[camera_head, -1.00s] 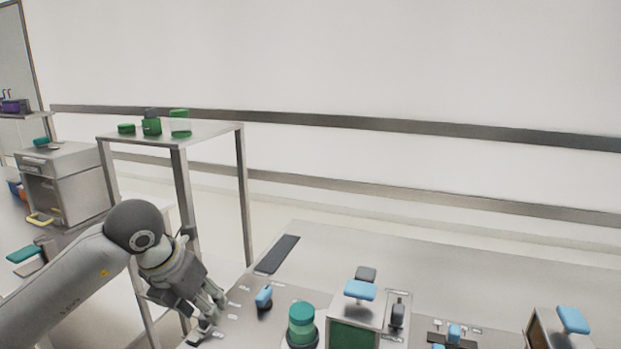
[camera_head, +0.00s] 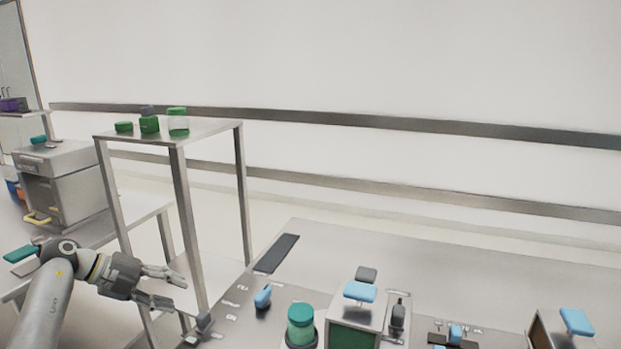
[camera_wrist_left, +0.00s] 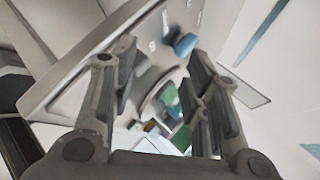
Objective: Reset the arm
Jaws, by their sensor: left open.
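My left arm comes in at the lower left of the head view. Its gripper (camera_head: 176,279) is open and empty, pointing right, near the legs of the tall metal stand and left of the workbench edge. In the left wrist view the two fingers (camera_wrist_left: 160,95) are spread apart with nothing held between them. Beyond them are a blue-topped piece (camera_wrist_left: 184,44) and part of the bench. My right arm does not show in any view.
The workbench (camera_head: 400,250) holds a green-lidded jar (camera_head: 300,325), a blue-handled box (camera_head: 352,326) and a small blue piece (camera_head: 263,297). The tall stand (camera_head: 210,128) carries green containers. A grey machine (camera_head: 62,180) stands at left. The bench's back is clear.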

